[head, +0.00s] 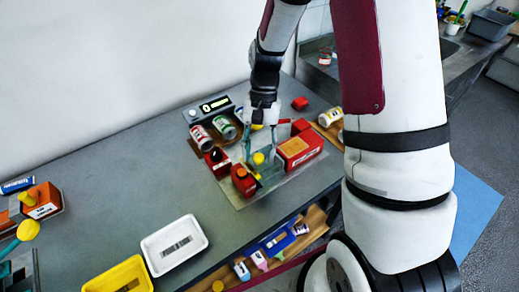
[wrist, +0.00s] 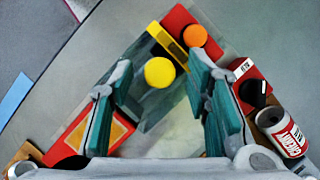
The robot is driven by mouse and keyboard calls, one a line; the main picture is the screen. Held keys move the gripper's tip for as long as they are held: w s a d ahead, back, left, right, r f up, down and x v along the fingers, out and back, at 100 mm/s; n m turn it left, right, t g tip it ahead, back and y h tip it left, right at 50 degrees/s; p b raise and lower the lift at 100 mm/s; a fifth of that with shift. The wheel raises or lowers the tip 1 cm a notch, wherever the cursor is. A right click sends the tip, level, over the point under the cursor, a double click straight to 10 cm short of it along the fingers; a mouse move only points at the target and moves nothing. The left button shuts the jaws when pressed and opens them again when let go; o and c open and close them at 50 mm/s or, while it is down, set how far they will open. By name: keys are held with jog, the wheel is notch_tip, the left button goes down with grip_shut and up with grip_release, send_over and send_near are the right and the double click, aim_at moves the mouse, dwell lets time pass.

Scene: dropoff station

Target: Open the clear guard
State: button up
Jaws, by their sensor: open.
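The clear guard is a see-through grey-green cover (head: 268,170) on a thin plate on the bench. It also shows in the wrist view (wrist: 158,110), tilted across the picture. A round yellow knob (head: 258,158) sits on or just above it; in the wrist view the knob (wrist: 160,72) lies between my fingers. My gripper (head: 262,147) points down over the guard, its teal fingers apart. In the wrist view my gripper (wrist: 160,88) is open, one finger on each side of the knob with gaps. I cannot tell whether the fingers touch the guard.
A red block (head: 300,148) stands right of the guard; another red block with an orange button (wrist: 195,36) and a yellow strip (wrist: 167,40) are close by. Cans (head: 200,136) and a display box (head: 215,105) stand behind. A white tray (head: 174,245) lies front left; the bench between is clear.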

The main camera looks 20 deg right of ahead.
grip_shut()
jog(key=d, duration=0.3)
jog(key=w+d+b, duration=0.1)
jog(key=d, duration=0.3)
jog(key=w+d, duration=0.1)
jog(key=d, duration=0.2)
jog(key=shift+w+d, duration=0.15)
jog(key=shift+d, duration=0.25)
grip_release()
jog(key=shift+r, duration=0.1)
jog(key=v, duration=1.1)
jog(key=shift+w+r, duration=0.15)
jog(key=shift+r, duration=0.2)
